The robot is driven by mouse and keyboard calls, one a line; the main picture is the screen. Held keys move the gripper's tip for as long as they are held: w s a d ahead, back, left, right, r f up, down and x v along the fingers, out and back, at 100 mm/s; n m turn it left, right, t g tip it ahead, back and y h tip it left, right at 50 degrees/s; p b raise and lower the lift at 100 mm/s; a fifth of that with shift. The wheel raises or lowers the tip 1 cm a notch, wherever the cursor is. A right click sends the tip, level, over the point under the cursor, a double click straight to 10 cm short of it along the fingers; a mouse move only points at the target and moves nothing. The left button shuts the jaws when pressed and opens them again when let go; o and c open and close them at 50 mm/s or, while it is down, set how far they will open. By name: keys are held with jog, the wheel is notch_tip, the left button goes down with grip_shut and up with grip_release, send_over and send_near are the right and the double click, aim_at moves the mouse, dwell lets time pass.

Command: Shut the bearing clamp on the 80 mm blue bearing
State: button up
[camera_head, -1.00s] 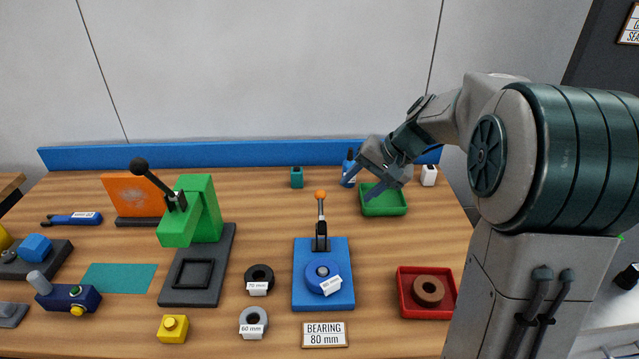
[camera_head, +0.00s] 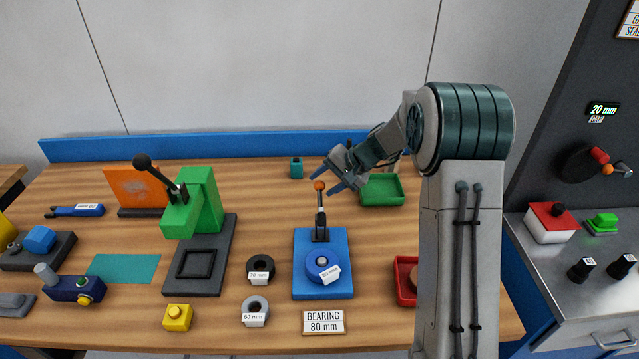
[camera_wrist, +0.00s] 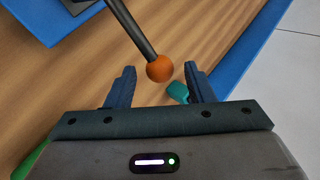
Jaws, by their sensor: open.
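The bearing clamp is a blue base plate (camera_head: 310,284) with an upright lever that ends in an orange ball knob (camera_head: 319,186). The blue bearing (camera_head: 316,262), with an 80 mm tag, lies flat on the plate in front of the lever. My gripper (camera_head: 331,182) is open beside the knob, at its upper right in the head view. In the wrist view the knob (camera_wrist: 160,69) shows just beyond the gap between the two open fingers (camera_wrist: 157,78), nearer the middle, with the lever's dark rod (camera_wrist: 132,30) running to the upper left. I cannot tell whether the fingers touch it.
A green press (camera_head: 205,205) stands left of the clamp. A black ring (camera_head: 261,268) and a grey ring (camera_head: 256,307) lie nearby. A green tray (camera_head: 383,189) is behind at right, and a red tray (camera_head: 404,281) is partly hidden by my arm. A sign (camera_head: 323,322) reads BEARING 80 mm.

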jog(key=shift+x, duration=1.45)
grip_shut()
